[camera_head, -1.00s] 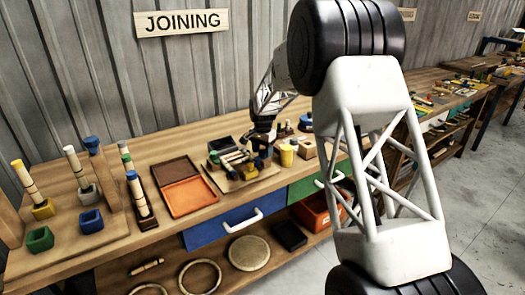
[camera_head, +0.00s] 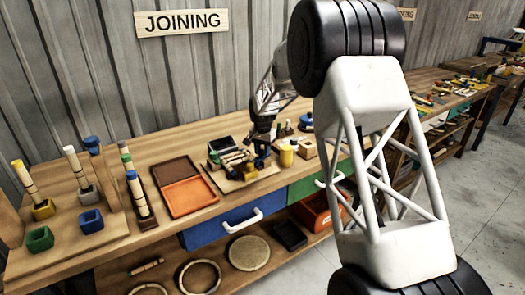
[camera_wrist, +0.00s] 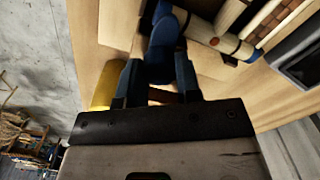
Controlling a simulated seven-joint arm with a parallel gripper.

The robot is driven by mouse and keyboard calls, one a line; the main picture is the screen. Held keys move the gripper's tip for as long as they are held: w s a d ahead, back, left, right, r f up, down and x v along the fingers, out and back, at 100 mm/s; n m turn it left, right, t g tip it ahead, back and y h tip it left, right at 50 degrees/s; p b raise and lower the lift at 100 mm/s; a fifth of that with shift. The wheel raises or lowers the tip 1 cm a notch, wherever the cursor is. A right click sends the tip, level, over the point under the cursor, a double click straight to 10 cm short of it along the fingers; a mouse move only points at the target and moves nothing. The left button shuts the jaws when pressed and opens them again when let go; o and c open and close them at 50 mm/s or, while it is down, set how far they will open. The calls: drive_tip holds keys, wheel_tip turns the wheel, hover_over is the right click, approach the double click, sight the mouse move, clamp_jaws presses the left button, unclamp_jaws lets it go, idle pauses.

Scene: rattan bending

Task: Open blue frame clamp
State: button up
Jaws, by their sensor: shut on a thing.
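The blue frame clamp (camera_wrist: 166,42) is a rounded blue piece in the wrist view, beside a pale rod with blue and dark bands. My gripper (camera_wrist: 158,85) is shut on a blue part of it, with one finger on each side. In the head view my gripper (camera_head: 262,150) is over the right part of a wooden board (camera_head: 232,182) holding several rods and small blocks. The clamp is too small and too covered there to make out clearly. The wrist view does not show clearly whether the clamp is open or closed.
A yellow cylinder (camera_head: 286,156) stands right of my gripper, close to its finger in the wrist view (camera_wrist: 104,85). An orange tray (camera_head: 190,196) lies to the left. Rods in coloured holders (camera_head: 43,208) stand at the far left. Bench space between is narrow.

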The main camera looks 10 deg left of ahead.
sight(262, 151)
drive_tip(key=n, duration=1.1)
drive_tip(key=shift+n, duration=0.3)
drive_tip(key=n, duration=0.4)
drive_tip(key=shift+n, duration=0.3)
drive_tip(key=o, duration=0.9)
drive_tip(key=shift+r, duration=0.15)
drive_tip(key=shift+r, duration=3.75)
